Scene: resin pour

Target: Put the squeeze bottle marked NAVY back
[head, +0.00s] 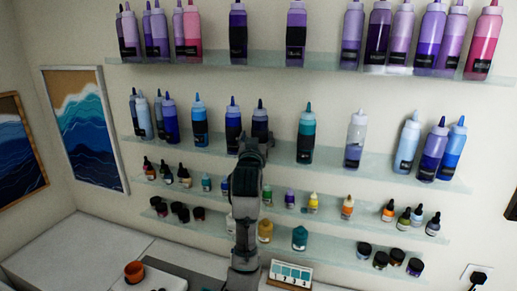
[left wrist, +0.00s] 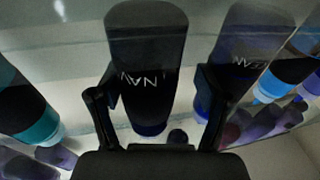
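A dark squeeze bottle with a label reading NAVY (left wrist: 148,70) shows upside down in the middle of the left wrist view. In the head view it appears to be the blue-violet bottle (head: 260,121) on the second shelf, its lower part hidden by my gripper. My left gripper (head: 256,142) is in front of this bottle. In the left wrist view its fingers (left wrist: 158,105) are spread on either side of the bottle, with a gap at the right finger. My right gripper is not in view.
A dark-blue bottle (head: 233,126) stands close on the left, its label hard to read; a teal bottle (head: 306,134) stands on the right. The second shelf (head: 335,164) has bare room right of the teal bottle. Small bottles and jars line the lower shelves.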

